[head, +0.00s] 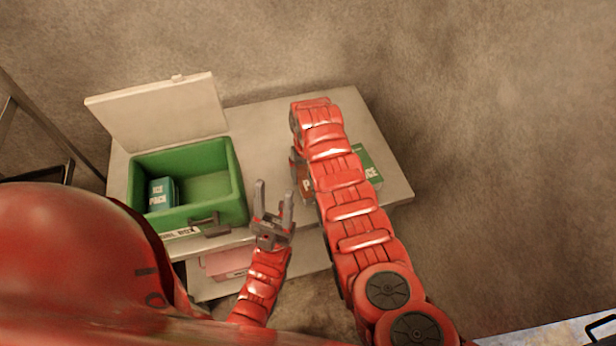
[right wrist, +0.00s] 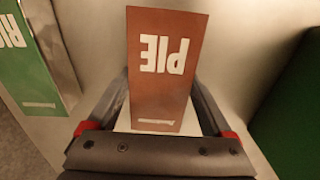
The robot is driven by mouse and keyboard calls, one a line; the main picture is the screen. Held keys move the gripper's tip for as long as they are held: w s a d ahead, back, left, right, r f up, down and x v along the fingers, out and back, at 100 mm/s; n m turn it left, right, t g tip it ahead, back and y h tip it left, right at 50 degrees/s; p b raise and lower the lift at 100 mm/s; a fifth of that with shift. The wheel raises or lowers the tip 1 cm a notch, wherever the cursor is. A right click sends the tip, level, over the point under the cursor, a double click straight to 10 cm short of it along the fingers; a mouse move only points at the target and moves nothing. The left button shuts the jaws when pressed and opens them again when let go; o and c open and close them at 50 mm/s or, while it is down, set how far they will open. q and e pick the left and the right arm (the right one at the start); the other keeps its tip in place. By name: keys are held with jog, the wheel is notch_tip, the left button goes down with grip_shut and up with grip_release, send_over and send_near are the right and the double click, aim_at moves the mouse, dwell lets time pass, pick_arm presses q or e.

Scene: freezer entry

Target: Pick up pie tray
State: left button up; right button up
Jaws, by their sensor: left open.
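The pie tray is a brown box marked PIE (right wrist: 165,75). In the head view only a small part of the box (head: 306,190) shows at the left edge of my right arm. My right gripper (right wrist: 161,88) is over the box, with one finger along each long side. Whether the fingers press on it or stand just clear cannot be told. My right arm hides most of this gripper in the head view. My left gripper (head: 272,206) is open and empty, near the table's front edge, right of the green bin.
A green box marked RICE (head: 368,166) lies right of my right arm; it also shows in the right wrist view (right wrist: 28,55). A green bin (head: 239,180) with its pale lid (head: 165,112) raised holds a teal ice pack (head: 161,193). The table (head: 262,125) is bare behind.

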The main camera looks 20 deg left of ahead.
jog(key=c, duration=1.1)
